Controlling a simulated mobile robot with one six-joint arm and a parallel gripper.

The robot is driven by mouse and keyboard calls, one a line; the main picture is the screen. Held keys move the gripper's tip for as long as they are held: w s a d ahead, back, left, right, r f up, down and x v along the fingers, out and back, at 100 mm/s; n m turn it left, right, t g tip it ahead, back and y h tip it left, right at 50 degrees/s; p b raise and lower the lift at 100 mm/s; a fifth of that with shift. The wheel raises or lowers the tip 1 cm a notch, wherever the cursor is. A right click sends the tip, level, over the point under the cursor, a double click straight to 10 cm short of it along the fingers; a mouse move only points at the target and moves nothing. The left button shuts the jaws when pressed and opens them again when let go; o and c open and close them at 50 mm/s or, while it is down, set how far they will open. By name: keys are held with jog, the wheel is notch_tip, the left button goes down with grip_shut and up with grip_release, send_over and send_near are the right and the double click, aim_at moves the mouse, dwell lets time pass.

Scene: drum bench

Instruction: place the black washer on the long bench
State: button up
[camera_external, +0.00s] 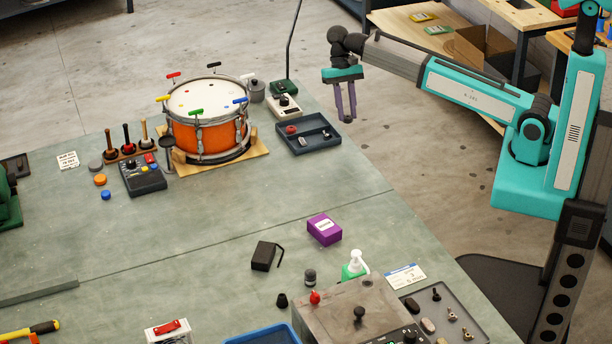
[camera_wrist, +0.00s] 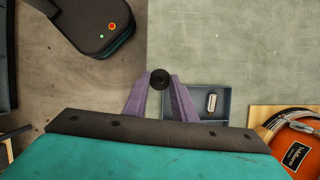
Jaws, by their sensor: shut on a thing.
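My gripper (camera_external: 346,119) is raised near the bench's right edge, beside the dark tray in the external view. Its purple fingers are shut on the black washer (camera_wrist: 160,79), a small dark round piece held at the fingertips in the wrist view. In the external view it is only a tiny dark spot between the tips. The long grey-green bench (camera_external: 225,215) fills much of the external view.
A dark blue tray (camera_external: 322,146) with small parts lies near the gripper. An orange drum (camera_external: 207,135) stands on a wooden board left of it. A purple box (camera_external: 324,229) and black block (camera_external: 264,256) lie nearer. Free bench top (camera_external: 350,190) lies between tray and purple box.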

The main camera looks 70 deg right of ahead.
dwell(0.8)
jog(key=shift+w+m+y, duration=0.25)
jog(key=shift+m+y, duration=0.05)
jog(key=shift+m, duration=0.3)
jog(key=w+a+m+t, duration=0.2)
jog(key=w+a+m, duration=0.2)
jog(key=w+a, duration=0.45)
jog(key=w+a+n, duration=0.1)
jog(key=a, duration=2.4)
jog(key=s+a+r+n+g+b, duration=0.1)
jog(key=s+a, duration=0.3)
jog(key=a, duration=0.6)
jog(key=s+a+n+b, duration=0.1)
jog(key=s+a, duration=0.3)
jog(key=a, duration=0.5)
jog(key=s+a+n+g, duration=0.1)
jog(key=s+a+n, duration=0.2)
jog(key=s+a, duration=1.2)
jog(key=shift+s+a+f+h, duration=0.15)
jog(key=shift+s+a+h, duration=0.2)
jog(key=shift+a, duration=0.4)
